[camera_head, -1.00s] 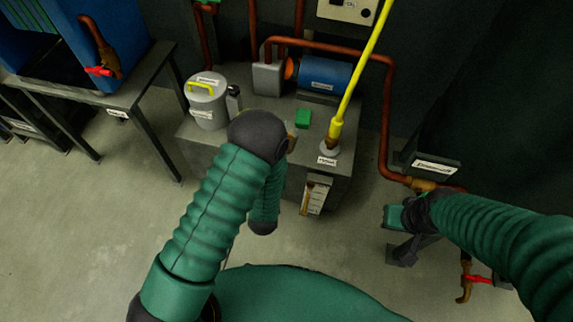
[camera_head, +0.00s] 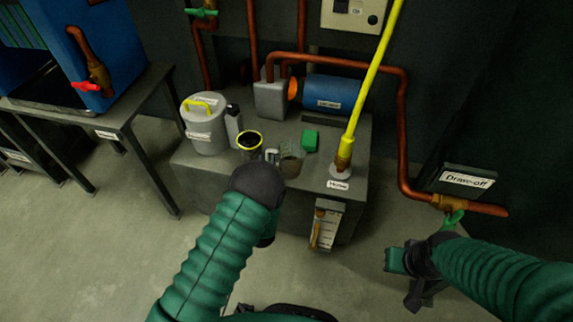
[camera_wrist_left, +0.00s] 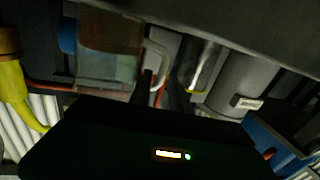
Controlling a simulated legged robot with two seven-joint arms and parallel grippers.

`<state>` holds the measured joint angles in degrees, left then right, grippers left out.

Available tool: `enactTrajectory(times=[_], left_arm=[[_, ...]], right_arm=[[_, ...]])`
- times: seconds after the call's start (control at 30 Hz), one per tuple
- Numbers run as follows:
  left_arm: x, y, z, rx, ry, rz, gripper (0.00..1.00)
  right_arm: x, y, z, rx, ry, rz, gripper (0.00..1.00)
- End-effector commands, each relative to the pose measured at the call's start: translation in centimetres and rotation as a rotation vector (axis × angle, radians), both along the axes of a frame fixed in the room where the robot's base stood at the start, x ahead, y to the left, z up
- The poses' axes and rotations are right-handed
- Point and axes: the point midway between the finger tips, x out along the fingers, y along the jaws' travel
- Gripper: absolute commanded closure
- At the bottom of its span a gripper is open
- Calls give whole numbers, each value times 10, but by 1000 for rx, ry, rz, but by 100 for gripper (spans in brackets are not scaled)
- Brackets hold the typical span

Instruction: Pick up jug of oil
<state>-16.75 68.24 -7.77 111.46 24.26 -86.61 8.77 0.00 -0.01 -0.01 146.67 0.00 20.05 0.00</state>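The jug of oil (camera_head: 291,158) is a clear vessel with brownish contents, standing near the front of the grey bench. In the left wrist view the jug (camera_wrist_left: 108,55) appears upside down at upper left, with its pale handle (camera_wrist_left: 158,55) facing the middle. My left gripper (camera_wrist_left: 163,90) shows two dark fingers apart, close to the handle; I cannot tell whether they touch it. In the head view my left arm hides most of that gripper. My right gripper (camera_head: 402,262) is low at the right, away from the bench; its opening is unclear.
A yellow-rimmed dark-mouthed vessel (camera_head: 250,142), a grey can (camera_head: 205,125), a small bottle (camera_head: 234,124) and a green block (camera_head: 310,140) stand around the jug. A yellow hose (camera_head: 368,85) rises at the right of the bench. Red-brown pipes (camera_head: 401,135) run behind.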

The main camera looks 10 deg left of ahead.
Motion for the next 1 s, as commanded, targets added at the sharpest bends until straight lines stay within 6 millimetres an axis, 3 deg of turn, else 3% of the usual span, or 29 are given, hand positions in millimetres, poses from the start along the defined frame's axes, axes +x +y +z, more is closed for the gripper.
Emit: enactTrajectory(times=[0.1,0.23,0.43,0.6,1.0], left_arm=[[23,5,-3,-1,-5,1,77],[35,7,-1,-1,-1,1,77],[35,7,0,0,0,0,78],[35,7,0,0,0,0,100],[35,7,1,-1,-2,0,100]], right_arm=[[0,0,-14,0,0,0,100],[0,0,-16,0,0,0,100],[0,0,-15,0,0,0,100],[0,0,-15,0,0,0,100],[0,0,-15,0,0,0,100]])
